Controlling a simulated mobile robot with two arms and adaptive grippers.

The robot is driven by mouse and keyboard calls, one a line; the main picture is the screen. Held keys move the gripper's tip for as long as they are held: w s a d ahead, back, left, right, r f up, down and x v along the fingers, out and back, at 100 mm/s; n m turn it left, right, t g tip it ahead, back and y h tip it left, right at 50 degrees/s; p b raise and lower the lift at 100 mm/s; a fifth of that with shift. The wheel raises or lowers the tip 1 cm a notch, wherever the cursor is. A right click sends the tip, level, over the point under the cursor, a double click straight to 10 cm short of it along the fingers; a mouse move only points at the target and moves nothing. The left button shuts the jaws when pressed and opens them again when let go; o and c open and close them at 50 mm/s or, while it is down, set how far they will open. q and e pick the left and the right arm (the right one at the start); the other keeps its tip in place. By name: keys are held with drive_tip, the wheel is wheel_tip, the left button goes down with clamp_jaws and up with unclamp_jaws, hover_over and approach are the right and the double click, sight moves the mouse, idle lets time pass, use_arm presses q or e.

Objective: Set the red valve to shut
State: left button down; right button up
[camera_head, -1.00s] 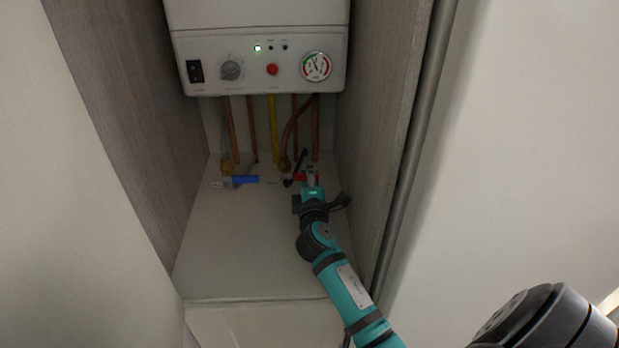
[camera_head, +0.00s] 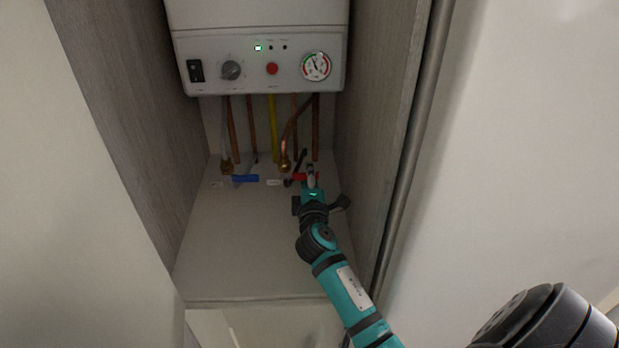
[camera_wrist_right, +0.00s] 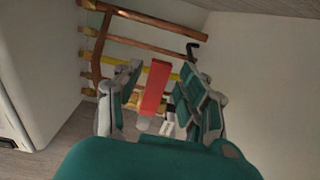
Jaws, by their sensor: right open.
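The red valve's handle (camera_head: 299,176) is at the back of the cabinet floor, below the boiler and its pipes. In the head view my right gripper (camera_head: 311,180) is at its right end and covers part of it. In the right wrist view the red handle (camera_wrist_right: 154,88) stands lengthwise between the two fingers of my open right gripper (camera_wrist_right: 161,92). A gap shows on the right side; on the left the finger is close, and I cannot tell whether it touches. My left gripper is not in view.
A blue valve handle (camera_head: 246,178) lies to the left of the red one. Copper pipes and a yellow pipe (camera_head: 273,125) run down from the boiler (camera_head: 260,60). Wooden cabinet walls stand close on both sides. The front cabinet floor (camera_head: 240,250) is clear.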

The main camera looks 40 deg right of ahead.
drive_tip(key=v, duration=1.2)
drive_tip(key=shift+a+f, duration=0.1)
